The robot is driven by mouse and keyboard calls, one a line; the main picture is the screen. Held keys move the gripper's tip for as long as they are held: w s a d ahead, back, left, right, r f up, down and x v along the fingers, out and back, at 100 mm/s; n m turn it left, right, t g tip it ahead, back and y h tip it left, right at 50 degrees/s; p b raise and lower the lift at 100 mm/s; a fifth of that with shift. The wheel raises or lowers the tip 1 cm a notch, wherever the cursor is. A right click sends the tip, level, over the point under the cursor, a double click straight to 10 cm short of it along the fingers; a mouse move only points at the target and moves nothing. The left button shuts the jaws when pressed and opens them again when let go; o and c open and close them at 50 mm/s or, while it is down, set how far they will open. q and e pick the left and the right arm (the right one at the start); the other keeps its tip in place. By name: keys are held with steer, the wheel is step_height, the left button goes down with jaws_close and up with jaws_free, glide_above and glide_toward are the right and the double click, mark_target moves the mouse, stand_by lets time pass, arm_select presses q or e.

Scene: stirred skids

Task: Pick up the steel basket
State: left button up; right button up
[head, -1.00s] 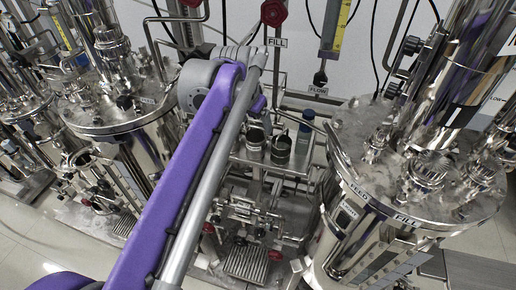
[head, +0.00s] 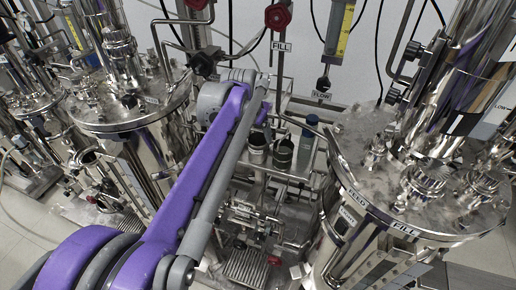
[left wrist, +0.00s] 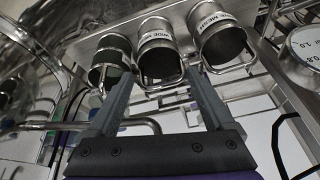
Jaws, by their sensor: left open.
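I cannot tell for sure which piece is the steel basket. Small open steel vessels with wire handles, among them a middle one (left wrist: 156,48), a right one (left wrist: 222,42) and a left one (left wrist: 110,58), show in the left wrist view. In the head view, two steel cups (head: 257,148) (head: 282,155) stand on a small shelf. My left gripper (left wrist: 161,74) is open. Its fingertips lie either side of the middle vessel's wire handle in the picture; contact cannot be told. In the head view its jaws are mostly hidden behind my purple arm. My right gripper is not in view.
A blue-capped bottle (head: 306,140) stands beside the cups. Large steel tanks flank the shelf, one on the right (head: 420,205) and one on the left (head: 130,110). Pipes and a red valve wheel (head: 278,16) rise behind. A round gauge (left wrist: 305,45) shows in the wrist view.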

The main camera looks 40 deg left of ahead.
arm_select(q)
steer(key=x, duration=0.2)
steer(key=shift+w+f, duration=0.2)
steer(key=shift+f, duration=0.1)
jaws_close()
